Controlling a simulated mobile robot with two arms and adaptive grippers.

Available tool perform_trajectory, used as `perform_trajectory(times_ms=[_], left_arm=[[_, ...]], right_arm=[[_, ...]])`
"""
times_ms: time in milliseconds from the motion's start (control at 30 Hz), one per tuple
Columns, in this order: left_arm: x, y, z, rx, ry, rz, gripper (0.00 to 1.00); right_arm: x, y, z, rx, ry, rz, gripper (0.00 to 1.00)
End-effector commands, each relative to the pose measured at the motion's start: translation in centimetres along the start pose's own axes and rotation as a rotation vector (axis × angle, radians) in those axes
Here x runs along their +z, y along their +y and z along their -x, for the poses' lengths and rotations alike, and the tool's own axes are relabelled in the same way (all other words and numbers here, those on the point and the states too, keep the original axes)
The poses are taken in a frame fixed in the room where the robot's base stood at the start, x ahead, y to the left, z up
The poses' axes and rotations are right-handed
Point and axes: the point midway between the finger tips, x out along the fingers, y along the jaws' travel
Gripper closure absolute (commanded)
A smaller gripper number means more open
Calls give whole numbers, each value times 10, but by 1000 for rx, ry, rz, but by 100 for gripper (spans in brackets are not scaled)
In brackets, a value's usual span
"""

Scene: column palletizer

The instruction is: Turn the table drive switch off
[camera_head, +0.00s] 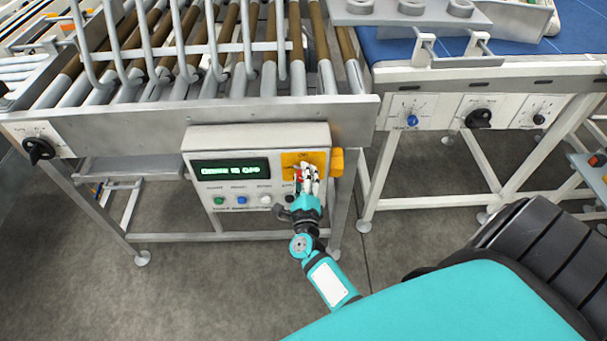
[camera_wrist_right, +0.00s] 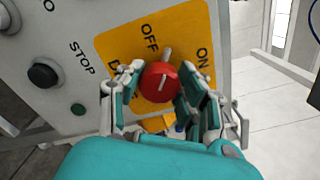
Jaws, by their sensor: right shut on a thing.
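A red rotary knob (camera_wrist_right: 158,84) sits on a yellow plate (camera_wrist_right: 118,48) marked OFF and ON, with a third label partly hidden by a finger. Its pale pointer is up, between OFF and ON and nearer OFF. The plate is at the right end of a grey control box (camera_head: 195,145) on the roller conveyor's front. In the head view my right gripper (camera_head: 308,174) covers most of the knob. In the wrist view its fingers are closed around the knob from both sides. A green display (camera_head: 229,171) on the box appears to end in OFF. My left gripper is out of view.
Several push buttons (camera_head: 238,201) line the box below the display. A yellow block (camera_head: 337,162) juts from its right side. The blue-topped table (camera_head: 395,47) at right carries a blue knob (camera_head: 412,120) and a black knob (camera_head: 479,118). Another black knob (camera_head: 38,150) is at far left.

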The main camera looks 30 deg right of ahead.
Motion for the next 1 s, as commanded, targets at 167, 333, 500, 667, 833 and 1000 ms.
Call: perform_trajectory(times_ms=[167, 333, 500, 667, 833, 1000], left_arm=[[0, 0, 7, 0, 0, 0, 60], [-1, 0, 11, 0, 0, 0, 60], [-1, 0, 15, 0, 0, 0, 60], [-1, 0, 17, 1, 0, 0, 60], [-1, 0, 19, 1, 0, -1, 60], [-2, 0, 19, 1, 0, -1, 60]], right_arm=[[1, 0, 0, 2, 1, 168, 96], [1, 0, 0, 2, 0, 316, 96], [0, 1, 0, 2, 1, 440, 96], [0, 1, 0, 2, 0, 527, 96], [0, 1, 0, 2, 0, 585, 96], [0, 2, 0, 2, 0, 613, 96]])
